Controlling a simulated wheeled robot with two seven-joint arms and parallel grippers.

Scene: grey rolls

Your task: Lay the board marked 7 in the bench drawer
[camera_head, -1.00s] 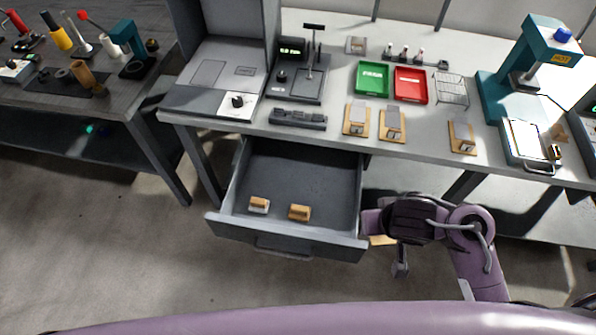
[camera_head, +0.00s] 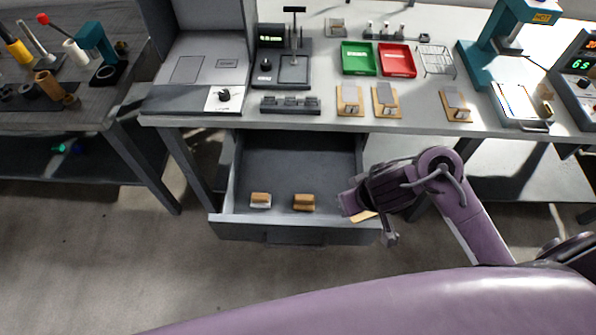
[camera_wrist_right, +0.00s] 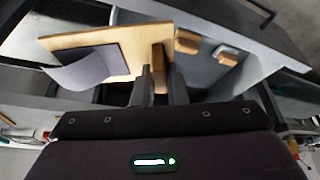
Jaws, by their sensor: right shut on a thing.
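The bench drawer (camera_head: 296,165) is pulled open below the bench. A light wooden board (camera_wrist_right: 118,42) with a grey sheet on its face is in my right gripper (camera_wrist_right: 157,85), which is shut on a wooden block at the board's edge. In the head view only a sliver of the board (camera_head: 364,216) shows below my right gripper (camera_head: 350,203), at the drawer's front right corner. In the wrist view the board is tilted, and the drawer is behind it. No number on it is readable. My left gripper is out of view.
Two wooden-topped blocks (camera_head: 260,200) (camera_head: 303,202) lie near the drawer's front; the middle and back are clear. Several similar boards (camera_head: 349,99) (camera_head: 386,99) (camera_head: 456,104) lie on the bench (camera_head: 430,125) above. The drawer's front wall (camera_head: 250,228) stands up as an edge.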

